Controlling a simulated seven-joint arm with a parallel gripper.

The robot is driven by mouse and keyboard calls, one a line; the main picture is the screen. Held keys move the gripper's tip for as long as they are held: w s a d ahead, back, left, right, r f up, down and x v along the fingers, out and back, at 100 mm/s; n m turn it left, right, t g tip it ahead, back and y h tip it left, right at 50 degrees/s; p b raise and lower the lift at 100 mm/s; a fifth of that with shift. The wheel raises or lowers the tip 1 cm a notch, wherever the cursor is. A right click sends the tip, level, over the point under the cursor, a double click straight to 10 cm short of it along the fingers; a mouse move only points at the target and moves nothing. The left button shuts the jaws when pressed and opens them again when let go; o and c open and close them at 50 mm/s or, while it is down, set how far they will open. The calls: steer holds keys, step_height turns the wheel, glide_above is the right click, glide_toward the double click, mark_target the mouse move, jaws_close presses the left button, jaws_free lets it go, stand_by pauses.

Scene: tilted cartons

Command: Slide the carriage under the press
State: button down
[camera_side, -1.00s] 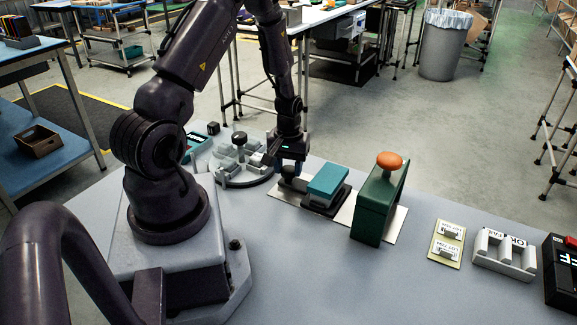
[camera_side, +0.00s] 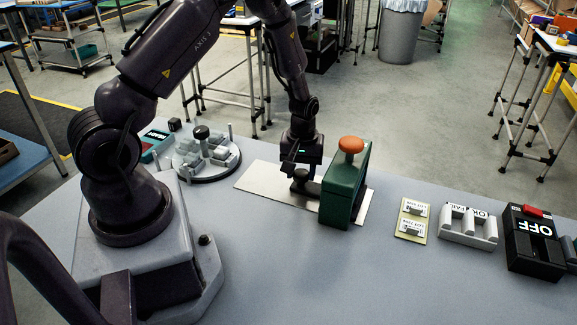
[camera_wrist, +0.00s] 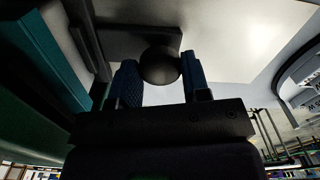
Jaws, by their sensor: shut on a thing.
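The green press (camera_side: 340,195) with an orange top knob stands upright on a pale base plate (camera_side: 262,183). The carriage (camera_side: 310,187) is at the press, its near end with the dark knob (camera_side: 300,174) sticking out to the left. Its teal block is hidden behind the press in the side view but shows at the left of the wrist view (camera_wrist: 45,50). My gripper (camera_side: 301,168) is low beside the press. In the wrist view its blue fingers (camera_wrist: 160,80) are shut on the carriage's round dark knob (camera_wrist: 160,63).
A round fixture (camera_side: 206,160) with grey blocks and a small teal device (camera_side: 157,143) are to the left. To the right are a label card (camera_side: 412,218), a grey holder (camera_side: 467,225) and a black OFF box (camera_side: 533,240). The front of the table is clear.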

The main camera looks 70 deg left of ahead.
steer(key=shift+w+d, duration=0.25)
steer(key=c, duration=0.6)
jaws_free()
steer(key=shift+c, duration=0.2)
steer(key=shift+o, duration=0.3)
steer(key=shift+a+r, duration=0.1)
step_height(320, 180, up, 13)
